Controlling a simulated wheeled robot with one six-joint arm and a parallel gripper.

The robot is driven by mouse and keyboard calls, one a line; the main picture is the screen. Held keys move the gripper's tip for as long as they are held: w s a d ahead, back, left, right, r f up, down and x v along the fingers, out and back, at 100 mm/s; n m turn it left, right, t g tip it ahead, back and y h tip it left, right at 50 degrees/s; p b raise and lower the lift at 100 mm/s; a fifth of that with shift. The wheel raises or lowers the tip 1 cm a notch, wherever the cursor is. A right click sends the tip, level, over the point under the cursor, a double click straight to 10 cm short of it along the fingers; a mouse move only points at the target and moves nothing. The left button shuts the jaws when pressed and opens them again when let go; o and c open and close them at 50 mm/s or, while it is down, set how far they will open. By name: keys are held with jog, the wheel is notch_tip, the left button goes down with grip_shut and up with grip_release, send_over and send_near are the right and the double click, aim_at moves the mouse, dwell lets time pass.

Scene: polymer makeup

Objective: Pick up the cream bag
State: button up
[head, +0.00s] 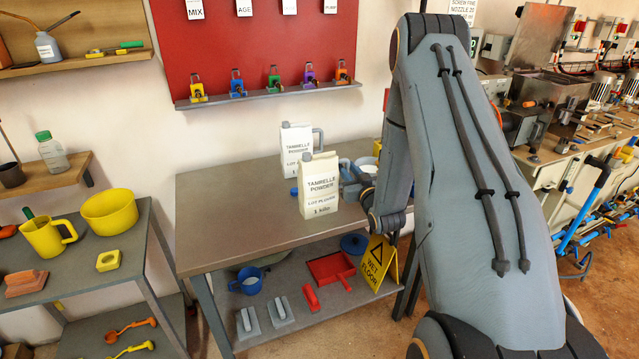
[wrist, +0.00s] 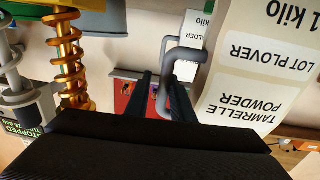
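The cream bag (head: 320,186) stands upright on the grey table, with "Tamrelle Powder", "Lot Plover" and "1 kilo" printed on it. It also shows large and upside down at the right of the wrist view (wrist: 262,65). My gripper (head: 354,178) is just right of the bag in the head view, partly hidden by my arm. In the wrist view its two dark fingers (wrist: 160,82) are apart with a gap between them.
A white container (head: 296,146) with a grey handle (wrist: 185,54) stands behind the bag. The table (head: 235,205) is clear to the left. The lower shelf holds a blue mug (head: 250,282), a red dustpan (head: 331,268) and a yellow floor sign (head: 379,262).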

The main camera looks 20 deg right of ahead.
jog(key=shift+w, duration=0.9)
grip_shut()
jog(key=shift+r, duration=0.15)
dwell(0.6)
